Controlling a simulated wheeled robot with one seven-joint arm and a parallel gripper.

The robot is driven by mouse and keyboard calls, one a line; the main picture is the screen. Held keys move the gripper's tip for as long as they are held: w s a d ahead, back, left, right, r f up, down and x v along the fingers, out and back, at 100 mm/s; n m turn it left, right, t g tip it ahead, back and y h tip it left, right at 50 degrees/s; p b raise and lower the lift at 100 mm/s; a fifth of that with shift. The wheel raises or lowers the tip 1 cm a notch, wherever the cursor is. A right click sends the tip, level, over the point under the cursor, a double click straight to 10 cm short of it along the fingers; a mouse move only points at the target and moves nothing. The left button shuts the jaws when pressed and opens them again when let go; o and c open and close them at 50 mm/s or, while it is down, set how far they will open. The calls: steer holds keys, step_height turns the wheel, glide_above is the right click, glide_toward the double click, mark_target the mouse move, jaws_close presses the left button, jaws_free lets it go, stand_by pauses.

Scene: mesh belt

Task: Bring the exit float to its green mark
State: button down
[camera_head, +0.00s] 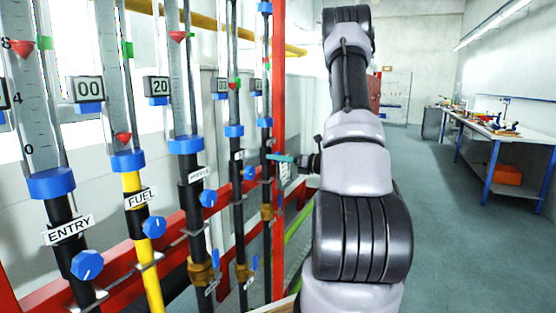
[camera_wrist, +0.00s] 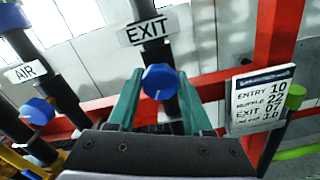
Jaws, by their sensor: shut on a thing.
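The exit tube (camera_head: 265,105) is the farthest in the row in the head view. Small red and green spots show on it, too small to tell float from mark surely. Its EXIT label (camera_wrist: 149,29) is plain in the wrist view. The blue exit knob (camera_wrist: 160,81) sits under the label, between the teal fingers of my gripper (camera_wrist: 160,95). My gripper is shut on this knob. In the head view my gripper (camera_head: 281,158) reaches left to the exit tube, and the knob cannot be made out there.
Tubes labelled ENTRY (camera_head: 68,230), FUEL (camera_head: 140,198) and MUFFLE (camera_head: 203,174) stand to the left, with an AIR tube (camera_wrist: 25,72) beside exit. A settings card (camera_wrist: 262,99) hangs right of my gripper near a red post (camera_head: 278,75). The floor (camera_head: 430,200) to the right is clear.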

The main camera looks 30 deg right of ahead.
steer(key=shift+c, duration=1.5)
jaws_free()
steer(key=v, duration=1)
steer(key=shift+s+d, duration=0.3)
